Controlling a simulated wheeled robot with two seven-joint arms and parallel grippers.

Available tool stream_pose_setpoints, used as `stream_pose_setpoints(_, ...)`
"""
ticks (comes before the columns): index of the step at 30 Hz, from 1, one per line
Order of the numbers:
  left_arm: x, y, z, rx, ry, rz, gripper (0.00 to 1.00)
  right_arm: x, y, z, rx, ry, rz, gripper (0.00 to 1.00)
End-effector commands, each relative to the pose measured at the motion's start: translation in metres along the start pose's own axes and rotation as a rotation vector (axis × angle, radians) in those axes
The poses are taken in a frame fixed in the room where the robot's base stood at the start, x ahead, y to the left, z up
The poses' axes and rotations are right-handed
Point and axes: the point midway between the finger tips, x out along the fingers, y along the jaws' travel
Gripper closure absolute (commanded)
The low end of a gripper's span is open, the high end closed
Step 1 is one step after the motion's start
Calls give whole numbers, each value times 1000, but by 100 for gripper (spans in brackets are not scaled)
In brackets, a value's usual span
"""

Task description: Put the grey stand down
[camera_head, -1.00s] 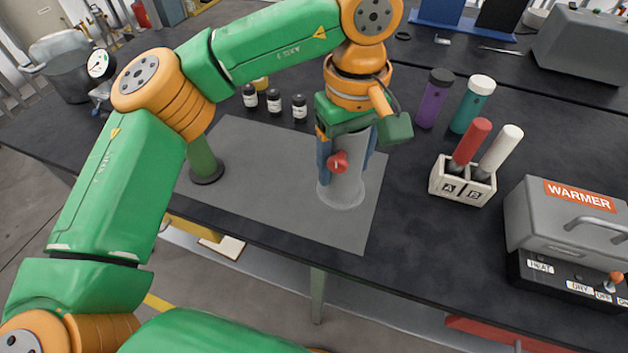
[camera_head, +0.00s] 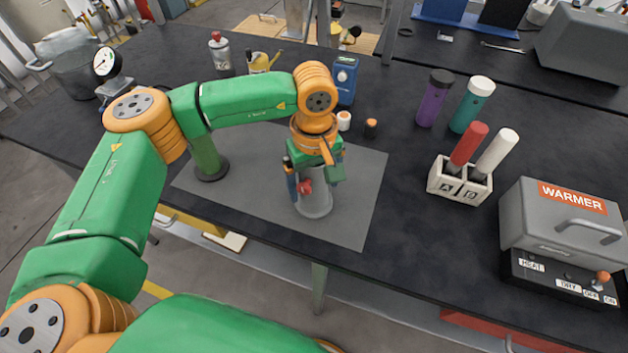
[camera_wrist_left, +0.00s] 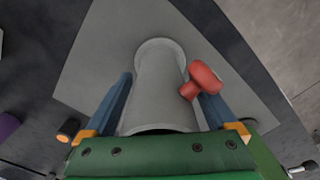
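The grey stand (camera_head: 314,206) is an upright grey cylinder with a flared foot and a red knob (camera_head: 305,186) on its side. It is over the grey mat (camera_head: 262,198), at or just above its surface; I cannot tell if the foot touches. My left gripper (camera_head: 313,186) points down with its blue fingers on both sides of the stand, shut on it. In the left wrist view the stand (camera_wrist_left: 158,95) lies between the two fingers (camera_wrist_left: 160,100), with the red knob (camera_wrist_left: 203,80) by the right finger. My right gripper is not in view.
A green post (camera_head: 208,155) stands left on the mat. A white A/B holder (camera_head: 459,182) and the warmer (camera_head: 562,225) are to the right. The mat's right part is clear.

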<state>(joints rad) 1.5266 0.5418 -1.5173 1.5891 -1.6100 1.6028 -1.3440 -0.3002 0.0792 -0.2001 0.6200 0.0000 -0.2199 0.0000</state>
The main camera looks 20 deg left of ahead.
Motion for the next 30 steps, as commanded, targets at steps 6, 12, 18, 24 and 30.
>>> stream_pose_setpoints(6, 0, 0, 0, 0, 0, 0, 4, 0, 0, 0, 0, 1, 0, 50)
stream_pose_setpoints(12, -14, 1, -1, -1, 3, 4, 4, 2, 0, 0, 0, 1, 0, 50)
stream_pose_setpoints(18, -71, 1, 0, 0, 4, 5, 4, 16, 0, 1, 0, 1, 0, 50)
stream_pose_setpoints(24, -114, 1, 0, 1, 2, 1, 4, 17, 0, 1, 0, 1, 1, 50)
stream_pose_setpoints(30, -124, 0, 0, 1, 0, 0, 4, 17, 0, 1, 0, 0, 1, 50)
